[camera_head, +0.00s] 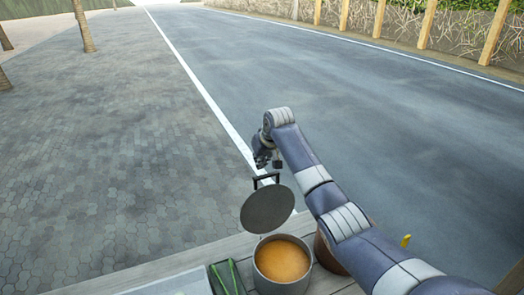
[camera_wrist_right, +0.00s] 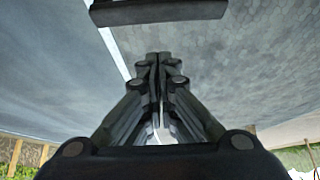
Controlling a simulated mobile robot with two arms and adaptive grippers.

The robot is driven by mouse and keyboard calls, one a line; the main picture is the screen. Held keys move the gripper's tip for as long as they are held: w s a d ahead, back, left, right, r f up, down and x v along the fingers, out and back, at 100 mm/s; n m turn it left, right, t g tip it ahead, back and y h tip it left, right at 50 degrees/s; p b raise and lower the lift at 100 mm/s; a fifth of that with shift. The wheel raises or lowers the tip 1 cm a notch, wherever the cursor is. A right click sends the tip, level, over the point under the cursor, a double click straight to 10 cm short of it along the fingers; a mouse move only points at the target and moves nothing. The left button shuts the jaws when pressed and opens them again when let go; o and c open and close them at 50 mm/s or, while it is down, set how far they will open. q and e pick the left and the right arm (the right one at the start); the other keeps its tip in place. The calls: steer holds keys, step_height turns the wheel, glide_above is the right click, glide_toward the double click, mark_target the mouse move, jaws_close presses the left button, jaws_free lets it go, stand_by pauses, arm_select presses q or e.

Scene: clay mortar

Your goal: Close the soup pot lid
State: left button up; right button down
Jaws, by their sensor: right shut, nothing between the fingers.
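The soup pot (camera_head: 282,280) stands near the front of the wooden table, with orange soup in it. Its dark round lid (camera_head: 267,209) stands steeply tilted at the pot's far side, above the rim, leaving the soup uncovered. My right gripper (camera_head: 267,162) is just above and beyond the handle; contact cannot be told. In the right wrist view its fingers (camera_wrist_right: 160,58) are shut and empty, and a dark bar (camera_wrist_right: 158,12), probably the handle, crosses the top. My left gripper is not in view.
A small yellow thing (camera_head: 406,240) shows farther right. Open paving lies beyond the wooden table (camera_head: 165,265).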

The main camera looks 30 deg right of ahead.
steer(key=s+p, duration=0.1)
steer(key=s, duration=0.1)
steer(key=s+p, duration=0.1)
steer(key=s, duration=0.1)
steer(key=shift+a+r, duration=0.1)
steer(key=shift+r, duration=0.3)
steer(key=shift+f, duration=0.15)
